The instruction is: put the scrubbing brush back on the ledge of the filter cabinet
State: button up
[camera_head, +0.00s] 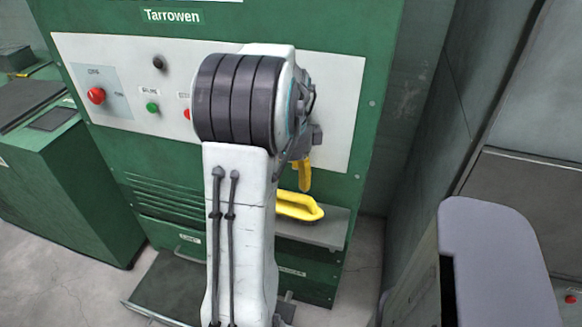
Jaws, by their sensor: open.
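The yellow scrubbing brush (299,206) lies on a grey ledge (322,235) on the front of the green cabinet (365,110). Its dark bristle side faces down, and its left end is hidden behind my arm. My gripper (303,184) is just above the brush, with a yellow finger pointing down. A gap shows between that finger and the brush. The gripper is open and does not hold the brush. The rest of the gripper is mostly hidden behind my arm.
The cabinet's light panel carries a red button (96,95), a green button (152,107) and a black knob (158,62). A lower green unit (60,180) stands at left. An open dark tray (165,285) juts out low. A grey wall (430,130) closes the right.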

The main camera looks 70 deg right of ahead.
jog(key=shift+w+a+r, duration=0.1)
jog(key=shift+r, duration=1.5)
jog(key=w+a+r+n+t, duration=0.1)
jog(key=w+a+r+n, duration=0.2)
jog(key=w+a+n, duration=1.4)
jog(key=s+a+f+n+t, duration=0.1)
jog(key=s+a+n, duration=0.1)
jog(key=a+n, duration=0.7)
jog(key=s+a+f+n+t, duration=0.1)
jog(key=s+a+n, duration=0.1)
jog(key=a+n, duration=0.8)
jog(key=shift+a+f+y, duration=0.2)
jog(key=shift+a+y, duration=0.1)
jog(key=shift+a, duration=0.7)
jog(key=shift+s, duration=0.1)
notch_tip(320, 180, up, 5)
jog(key=p, duration=0.4)
jog(key=shift+r+p, duration=0.2)
jog(key=shift+p, duration=0.15)
